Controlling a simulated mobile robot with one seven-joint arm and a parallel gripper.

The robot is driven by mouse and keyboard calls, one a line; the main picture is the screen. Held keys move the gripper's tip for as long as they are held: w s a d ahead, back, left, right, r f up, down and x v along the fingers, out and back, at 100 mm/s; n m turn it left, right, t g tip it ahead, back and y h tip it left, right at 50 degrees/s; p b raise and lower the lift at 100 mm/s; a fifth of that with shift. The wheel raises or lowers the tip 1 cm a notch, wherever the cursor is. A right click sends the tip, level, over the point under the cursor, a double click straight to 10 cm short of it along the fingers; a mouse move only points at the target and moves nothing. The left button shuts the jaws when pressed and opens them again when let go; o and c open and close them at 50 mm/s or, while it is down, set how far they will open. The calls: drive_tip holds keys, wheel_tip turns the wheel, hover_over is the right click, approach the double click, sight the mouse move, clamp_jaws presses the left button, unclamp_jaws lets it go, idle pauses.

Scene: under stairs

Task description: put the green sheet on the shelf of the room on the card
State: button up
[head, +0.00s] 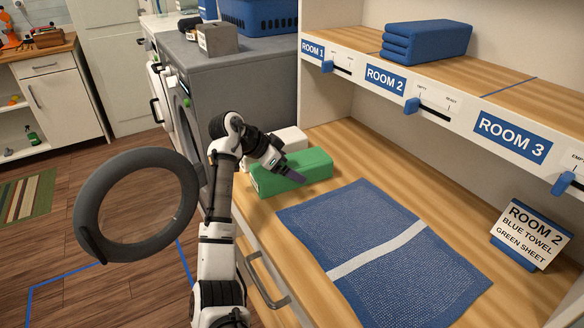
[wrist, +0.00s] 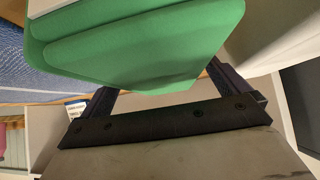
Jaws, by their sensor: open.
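The folded green sheet (head: 312,163) lies on the wooden counter, left of a blue mat. My gripper (head: 283,168) is open at its left part, with a dark finger in front of the green. In the wrist view the green sheet (wrist: 150,45) fills the top centre, and my open gripper (wrist: 163,88) has a finger towards each side of it; contact is unclear. The card (head: 533,233) reads ROOM 2, BLUE TOWEL, GREEN SHEET. The ROOM 2 shelf section (head: 455,77) is above the counter, between blue divider lines. A folded blue towel (head: 425,42) lies at its back left.
The blue mat (head: 345,225) with a white stripe lies flat on the counter. A white folded item (head: 288,139) is behind the green sheet. Blue sliders stick out of the shelf front, including the ROOM 2 slider (head: 411,106) at EMPTY. Bare shelf shows in front of the towel.

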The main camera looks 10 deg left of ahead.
sight(292, 162)
drive_tip(key=shift+x, duration=1)
drive_tip(key=c, duration=1.3)
drive_tip(key=shift+r, duration=0.15)
wheel_tip(292, 162, up, 20)
drive_tip(key=b, duration=0.2)
